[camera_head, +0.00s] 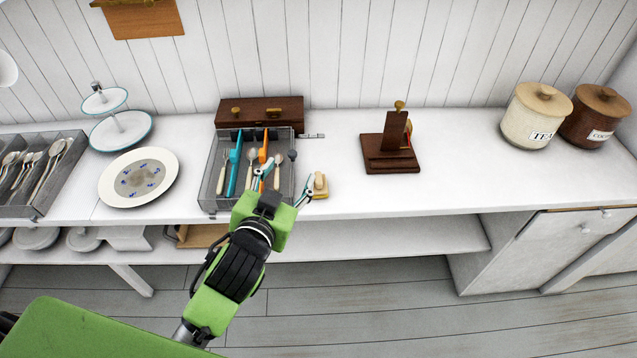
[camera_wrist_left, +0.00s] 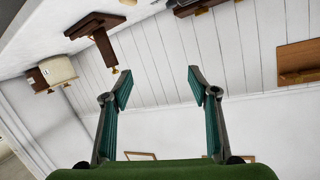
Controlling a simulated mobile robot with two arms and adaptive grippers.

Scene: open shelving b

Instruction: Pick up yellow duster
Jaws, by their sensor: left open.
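The yellow duster (camera_head: 320,186) appears to be the small yellowish block near the front edge of the white counter, right of the cutlery tray. My left gripper (camera_head: 284,184) is open, with one finger over the tray and the other close to the duster's left side in the picture. I cannot tell whether that finger touches it. In the left wrist view my left gripper (camera_wrist_left: 160,88) shows two teal-padded fingers spread apart with nothing between them. The duster does not show in that view. My right gripper is not in view.
The grey cutlery tray (camera_head: 209,190) stands left of the duster, with a dark wooden box (camera_head: 260,113) behind it. A wooden stand (camera_head: 391,150) is behind and right. A plate (camera_head: 138,178) lies left. The counter right of the duster is clear along the front.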

